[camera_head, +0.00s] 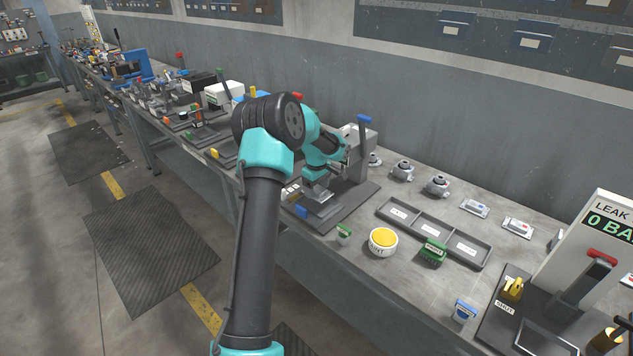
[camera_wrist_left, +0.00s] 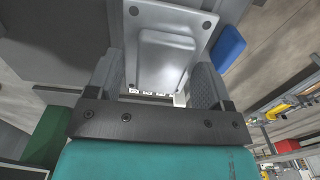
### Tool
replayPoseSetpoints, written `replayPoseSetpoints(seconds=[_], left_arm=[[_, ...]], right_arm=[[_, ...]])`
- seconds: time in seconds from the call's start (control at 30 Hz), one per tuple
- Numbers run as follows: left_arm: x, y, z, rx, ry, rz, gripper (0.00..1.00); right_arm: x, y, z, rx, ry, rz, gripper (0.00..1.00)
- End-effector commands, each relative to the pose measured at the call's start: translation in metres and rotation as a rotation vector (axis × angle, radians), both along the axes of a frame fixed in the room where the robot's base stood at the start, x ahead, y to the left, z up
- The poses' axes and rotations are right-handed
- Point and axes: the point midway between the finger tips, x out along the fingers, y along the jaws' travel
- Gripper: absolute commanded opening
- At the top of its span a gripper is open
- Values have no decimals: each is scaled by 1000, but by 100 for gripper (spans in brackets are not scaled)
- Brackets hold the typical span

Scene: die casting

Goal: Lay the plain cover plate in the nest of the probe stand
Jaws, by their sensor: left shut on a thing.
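My left gripper (camera_head: 328,178) is over the probe stand and shut on a grey plate (camera_wrist_left: 165,55), which I take to be the plain cover plate. In the left wrist view the plate sits between the two fingers, with corner holes and a smooth raised middle. In the head view the plate (camera_head: 317,193) shows low over the dark base of the probe stand (camera_head: 345,211). The stand has a grey upright and a blue-topped lever (camera_head: 364,122). The nest is hidden under the plate and hand, so I cannot tell whether they touch. My right gripper is out of view.
A blue block (camera_head: 301,212) lies at the stand's front edge. To the right are a yellow button (camera_head: 383,240), a green block (camera_head: 433,250) and a long three-part tray (camera_head: 398,228). Grey castings (camera_head: 438,185) stand behind the tray. A leak tester (camera_head: 604,245) is at far right.

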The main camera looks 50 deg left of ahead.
Motion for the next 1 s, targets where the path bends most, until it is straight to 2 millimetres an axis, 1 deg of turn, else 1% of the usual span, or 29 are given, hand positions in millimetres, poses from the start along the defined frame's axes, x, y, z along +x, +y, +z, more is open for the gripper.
replayPoseSetpoints(seconds=[0.2,0.33,0.5,0.77,0.8,1.0], left_arm=[[0,0,-23,0,0,0,30],[0,0,-34,0,-1,1,30],[0,0,-40,1,-1,1,30],[0,0,-41,1,-1,1,30],[0,0,-41,1,-1,1,75],[0,0,-41,0,-1,0,94]], right_arm=[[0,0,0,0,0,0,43],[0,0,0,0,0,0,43],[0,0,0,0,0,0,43],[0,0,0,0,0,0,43],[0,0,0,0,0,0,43],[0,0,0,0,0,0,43]])
